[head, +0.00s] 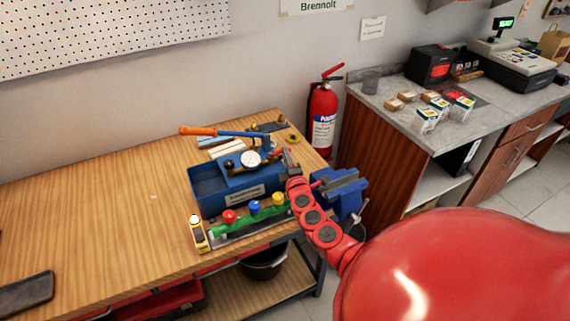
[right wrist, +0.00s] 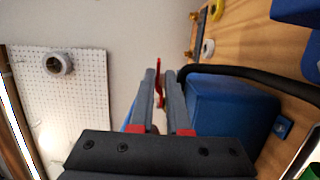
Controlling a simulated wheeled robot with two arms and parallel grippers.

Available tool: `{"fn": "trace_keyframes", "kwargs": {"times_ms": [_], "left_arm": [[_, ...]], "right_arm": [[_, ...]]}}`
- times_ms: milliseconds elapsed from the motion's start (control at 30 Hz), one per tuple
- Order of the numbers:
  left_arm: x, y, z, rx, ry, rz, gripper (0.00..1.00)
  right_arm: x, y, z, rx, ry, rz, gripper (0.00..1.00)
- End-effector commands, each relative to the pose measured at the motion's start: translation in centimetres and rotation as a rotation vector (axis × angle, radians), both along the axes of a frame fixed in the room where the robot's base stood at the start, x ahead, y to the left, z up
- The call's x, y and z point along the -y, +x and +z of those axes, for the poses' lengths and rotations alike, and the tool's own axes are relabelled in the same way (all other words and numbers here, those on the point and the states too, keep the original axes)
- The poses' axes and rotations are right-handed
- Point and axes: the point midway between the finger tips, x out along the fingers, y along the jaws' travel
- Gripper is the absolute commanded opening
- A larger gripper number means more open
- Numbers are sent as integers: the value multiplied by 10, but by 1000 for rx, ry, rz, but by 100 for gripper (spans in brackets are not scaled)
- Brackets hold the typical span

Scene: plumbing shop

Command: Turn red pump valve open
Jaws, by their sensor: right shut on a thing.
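The pump is a blue tank (head: 208,190) on the wooden workbench, with a round white gauge (head: 250,159) and a blue lever with an orange grip (head: 198,131). My right gripper (head: 289,158) is at the tank's right end, beside the gauge. In the right wrist view, its grey fingers are shut on the thin red pump valve (right wrist: 159,78), which shows between and beyond the tips. The fingers hide part of the valve, so its angle is hard to tell. The tank (right wrist: 228,112) is right of the fingers there. My left gripper is not in view.
A green manifold (head: 246,221) with red, blue and yellow knobs lies before the tank, beside a yellow-and-white tool (head: 198,233). A blue vise (head: 342,190) is right of the tank. A black hose (right wrist: 262,72) arches over the tank. The workbench's left side is mostly clear.

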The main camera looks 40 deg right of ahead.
Motion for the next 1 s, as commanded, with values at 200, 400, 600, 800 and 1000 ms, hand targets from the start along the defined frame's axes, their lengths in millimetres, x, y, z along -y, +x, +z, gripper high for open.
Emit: {"fn": "trace_keyframes", "kwargs": {"times_ms": [200, 400, 600, 800, 1000], "left_arm": [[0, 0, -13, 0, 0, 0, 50], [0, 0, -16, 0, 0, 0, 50], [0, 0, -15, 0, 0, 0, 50], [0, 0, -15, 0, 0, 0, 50], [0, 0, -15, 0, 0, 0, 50]], "right_arm": [[5, 3, -1, 3, 1, 76, 0], [4, 4, 1, 1, 0, 107, 0], [5, 4, 1, 1, 0, 109, 0], [5, 4, 1, 1, 0, 109, 24], [4, 4, 1, 0, 0, 109, 45]]}}
